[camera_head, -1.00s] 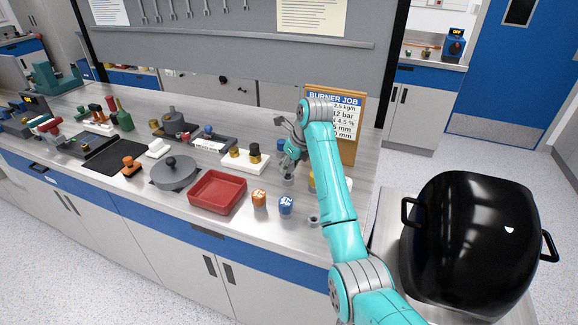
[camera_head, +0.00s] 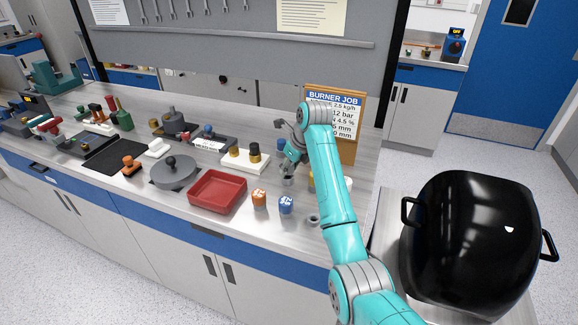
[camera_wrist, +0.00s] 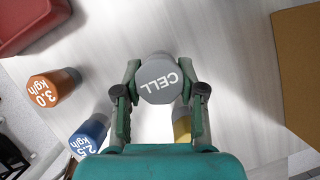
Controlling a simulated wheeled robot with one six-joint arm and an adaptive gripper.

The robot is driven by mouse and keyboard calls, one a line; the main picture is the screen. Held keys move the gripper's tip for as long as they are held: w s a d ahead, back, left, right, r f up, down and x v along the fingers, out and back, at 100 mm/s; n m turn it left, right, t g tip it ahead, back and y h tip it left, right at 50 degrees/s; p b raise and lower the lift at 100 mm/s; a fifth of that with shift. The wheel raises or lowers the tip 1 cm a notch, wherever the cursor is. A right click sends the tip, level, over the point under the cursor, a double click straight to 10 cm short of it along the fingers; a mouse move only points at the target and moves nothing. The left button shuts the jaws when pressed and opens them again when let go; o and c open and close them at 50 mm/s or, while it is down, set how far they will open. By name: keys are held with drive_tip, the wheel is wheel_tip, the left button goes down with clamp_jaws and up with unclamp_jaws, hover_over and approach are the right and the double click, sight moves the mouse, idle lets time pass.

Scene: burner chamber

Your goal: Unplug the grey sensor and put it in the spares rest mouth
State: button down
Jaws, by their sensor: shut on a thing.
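The grey sensor is a grey knob-like piece marked "CELL" (camera_wrist: 158,80), seen from above in the wrist view. My gripper (camera_wrist: 160,92) is shut on it, with one finger on each side. In the head view my gripper (camera_head: 290,168) is low over the right part of the bench, and the sensor (camera_head: 288,182) shows only small beneath it. I cannot tell whether the sensor's lower end touches the bench. A small grey ring with a dark opening (camera_head: 312,220) stands near the bench's front edge; I cannot tell whether it is the spares rest mouth.
An orange knob (camera_head: 259,198) and a blue knob (camera_head: 286,204) stand in front of my gripper. A red tray (camera_head: 217,191) is to their left. A yellow piece (camera_wrist: 182,128) is partly hidden by my gripper. A burner job board (camera_head: 346,118) stands behind. A black vessel (camera_head: 465,245) is at right.

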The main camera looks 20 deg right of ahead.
drive_tip(key=shift+f, duration=0.6)
drive_tip(key=c, duration=0.6)
unclamp_jaws()
drive_tip(key=shift+r, duration=0.1)
